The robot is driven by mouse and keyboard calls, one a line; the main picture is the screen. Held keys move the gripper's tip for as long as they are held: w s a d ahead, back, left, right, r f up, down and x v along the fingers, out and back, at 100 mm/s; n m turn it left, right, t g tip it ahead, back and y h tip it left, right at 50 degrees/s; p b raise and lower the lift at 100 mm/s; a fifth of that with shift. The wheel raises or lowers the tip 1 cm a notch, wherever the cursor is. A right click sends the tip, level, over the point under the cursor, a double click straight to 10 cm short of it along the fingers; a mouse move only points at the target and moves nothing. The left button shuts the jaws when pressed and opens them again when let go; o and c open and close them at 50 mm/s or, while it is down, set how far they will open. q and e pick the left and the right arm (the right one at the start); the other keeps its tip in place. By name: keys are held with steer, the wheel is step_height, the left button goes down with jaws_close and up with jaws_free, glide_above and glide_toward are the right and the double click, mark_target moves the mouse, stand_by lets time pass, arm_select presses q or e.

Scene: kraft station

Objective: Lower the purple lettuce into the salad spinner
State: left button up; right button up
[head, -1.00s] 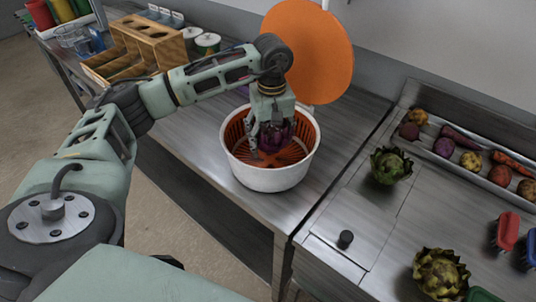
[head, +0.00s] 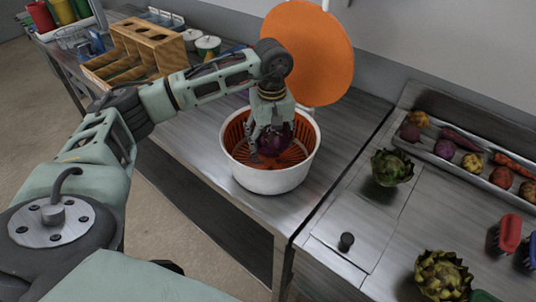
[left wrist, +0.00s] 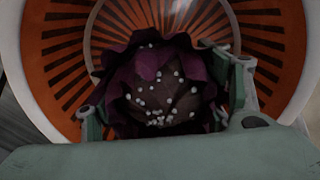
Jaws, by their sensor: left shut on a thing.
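The salad spinner (head: 270,178) is a white tub with an orange slotted basket inside, open at the top, on the metal counter. Its orange basket fills the back of the left wrist view (left wrist: 60,50). My left gripper (head: 270,142) points down inside the spinner's mouth and is shut on the purple lettuce (head: 279,137). In the left wrist view the dark purple lettuce (left wrist: 160,85), speckled with white drops, sits between the fingers. Whether it touches the basket floor cannot be told. My right gripper is not in view.
An orange round lid (head: 308,52) stands upright behind the spinner. A wooden organiser (head: 150,48) and white-rimmed cans (head: 208,45) are at the back left. Artichokes (head: 391,167) and a vegetable tray (head: 478,165) are on the right. The counter right of the spinner is clear.

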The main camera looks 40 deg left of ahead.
mark_target(271, 130)
arm_select(q)
steer(key=shift+f+b, duration=1.8)
steer(key=shift+f, duration=0.5)
stand_by(0.7)
steer(key=o, duration=1.3)
steer(key=shift+r, duration=0.2)
step_height(271, 130, up, 12)
steer(key=shift+f, duration=0.1)
